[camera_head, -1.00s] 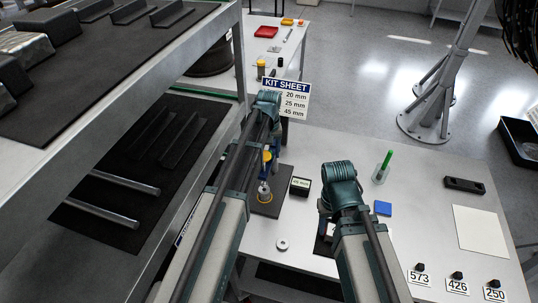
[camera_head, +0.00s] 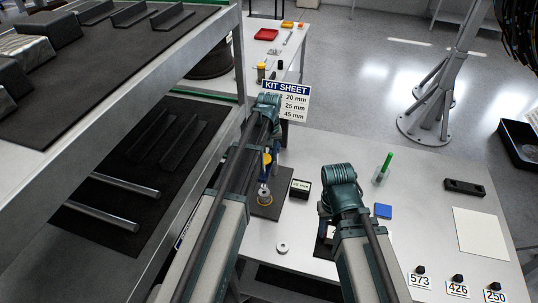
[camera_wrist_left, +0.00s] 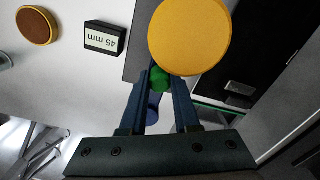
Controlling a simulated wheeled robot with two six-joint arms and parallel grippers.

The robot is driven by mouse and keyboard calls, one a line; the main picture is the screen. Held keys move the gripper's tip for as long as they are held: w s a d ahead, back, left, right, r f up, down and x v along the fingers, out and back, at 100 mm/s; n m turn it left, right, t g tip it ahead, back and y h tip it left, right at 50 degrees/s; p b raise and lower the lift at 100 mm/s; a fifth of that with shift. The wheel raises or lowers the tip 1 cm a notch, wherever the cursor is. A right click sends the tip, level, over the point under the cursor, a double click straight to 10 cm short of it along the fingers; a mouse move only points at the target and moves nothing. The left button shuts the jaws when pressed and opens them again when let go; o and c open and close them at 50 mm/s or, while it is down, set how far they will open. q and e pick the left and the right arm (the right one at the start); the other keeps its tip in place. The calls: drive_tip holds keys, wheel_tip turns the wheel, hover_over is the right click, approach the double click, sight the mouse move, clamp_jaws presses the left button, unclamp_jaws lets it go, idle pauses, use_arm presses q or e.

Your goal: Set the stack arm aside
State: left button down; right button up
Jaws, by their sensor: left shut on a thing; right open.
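I cannot pick out the stack arm with certainty. My left gripper (camera_wrist_left: 158,105) is shut, with a green piece (camera_wrist_left: 160,77) and a blue piece (camera_wrist_left: 152,110) showing between its blue fingers in the left wrist view.
A black block labelled 45 mm (camera_wrist_left: 105,38) stands beside the mat; it also shows in the head view (camera_head: 300,188). A shelf rack (camera_head: 215,150) bounds the left. The kit sheet (camera_head: 286,100) stands behind.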

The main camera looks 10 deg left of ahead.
use_arm(q)
drive_tip(key=shift+a, duration=0.1)
idle(0.8)
drive_tip(key=w+a+m, duration=0.4)
drive_tip(key=a+m, duration=0.2)
drive_tip(key=m, duration=0.5)
drive_tip(key=shift+w+a+m, duration=0.15)
drive_tip(key=shift+a+m, duration=0.15)
drive_tip(key=shift+m, duration=0.1)
idle(0.5)
drive_tip(key=c, duration=0.6)
unclamp_jaws()
drive_tip(key=shift+c, duration=0.2)
drive_tip(key=shift+r, duration=0.1)
